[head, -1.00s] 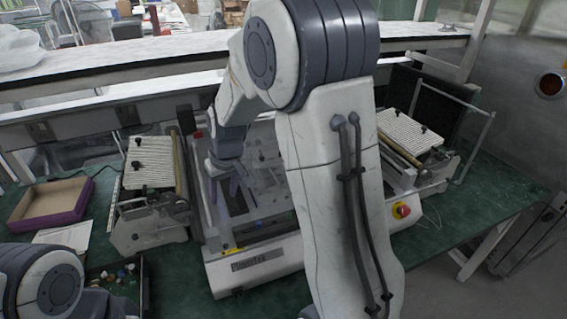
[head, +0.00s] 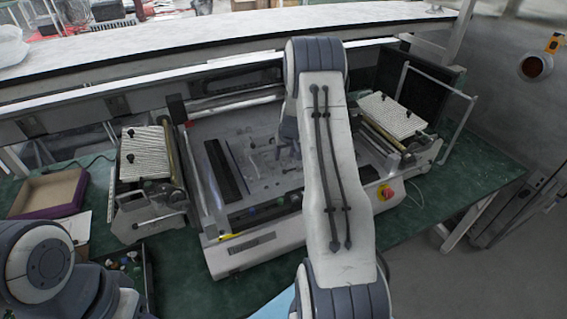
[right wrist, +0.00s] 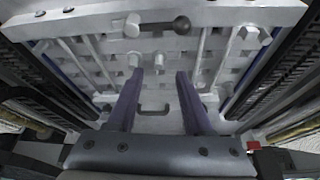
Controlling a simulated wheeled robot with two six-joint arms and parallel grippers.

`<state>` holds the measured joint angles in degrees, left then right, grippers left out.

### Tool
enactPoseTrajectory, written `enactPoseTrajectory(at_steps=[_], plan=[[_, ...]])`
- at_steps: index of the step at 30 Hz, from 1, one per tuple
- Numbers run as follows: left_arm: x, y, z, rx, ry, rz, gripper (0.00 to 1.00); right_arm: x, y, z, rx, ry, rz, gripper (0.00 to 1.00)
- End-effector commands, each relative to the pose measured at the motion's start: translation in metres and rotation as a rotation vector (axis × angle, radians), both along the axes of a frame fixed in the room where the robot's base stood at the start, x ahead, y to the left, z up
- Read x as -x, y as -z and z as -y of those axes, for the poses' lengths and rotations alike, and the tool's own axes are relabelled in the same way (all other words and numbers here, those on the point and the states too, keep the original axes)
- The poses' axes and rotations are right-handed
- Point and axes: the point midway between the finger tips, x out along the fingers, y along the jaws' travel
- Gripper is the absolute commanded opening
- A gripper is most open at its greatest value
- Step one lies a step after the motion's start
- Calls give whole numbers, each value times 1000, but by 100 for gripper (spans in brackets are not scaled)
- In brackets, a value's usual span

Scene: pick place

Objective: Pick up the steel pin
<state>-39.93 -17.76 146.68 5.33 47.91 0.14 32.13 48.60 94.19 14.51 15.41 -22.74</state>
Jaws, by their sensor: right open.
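My right gripper (right wrist: 154,76) shows in the right wrist view as two open purple fingers with nothing between them. They hang over a metal fixture plate (right wrist: 226,73). Two short, upright steel pins stand near the fingertips: one close to the left fingertip (right wrist: 133,60), one (right wrist: 159,62) between the fingertips and just beyond them. I cannot tell which is the task's steel pin, or the height of the fingers above it. My left gripper is out of view.
A dark ball-ended bar (right wrist: 168,27) and slim rods lie around the fixture. Ribbed plates stand left (head: 146,153) and right (head: 392,115) of the machine. A purple-edged box (head: 48,193) and a parts tray (head: 130,262) are at left. A red button (head: 386,192) is at the machine's front right.

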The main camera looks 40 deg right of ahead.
Motion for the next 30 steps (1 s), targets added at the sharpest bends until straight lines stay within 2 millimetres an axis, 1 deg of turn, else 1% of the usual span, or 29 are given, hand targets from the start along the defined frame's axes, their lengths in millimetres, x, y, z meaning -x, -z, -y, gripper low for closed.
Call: enactPoseTrajectory(at_steps=[1,3,6,9,12,18,19,20,21,22,23,30], plan=[[0,-9,0,0,0,0,50,-1,4,1,-3,1,-4,51],[0,-15,0,0,0,0,50,-4,13,3,-3,1,-4,51],[0,-20,0,0,0,0,50,-9,26,5,-3,1,-3,51],[0,-22,0,0,1,0,50,-12,35,7,-1,0,-2,51],[0,-22,0,0,1,0,50,-14,39,7,-1,1,-1,51],[0,-22,0,0,1,0,50,-14,40,8,-1,1,-1,51],[0,-22,0,0,1,0,50,-14,40,8,-1,1,-1,43],[0,-22,0,0,1,0,50,-14,40,8,-1,1,-1,32],[0,-22,0,0,1,0,50,-14,39,8,-1,1,-1,17],[0,-22,0,0,1,0,50,-14,39,8,-1,1,-1,5],[0,-22,0,0,1,0,50,-14,39,8,-1,1,-1,0],[0,-22,0,0,1,0,50,-14,40,7,-1,1,-2,0]])
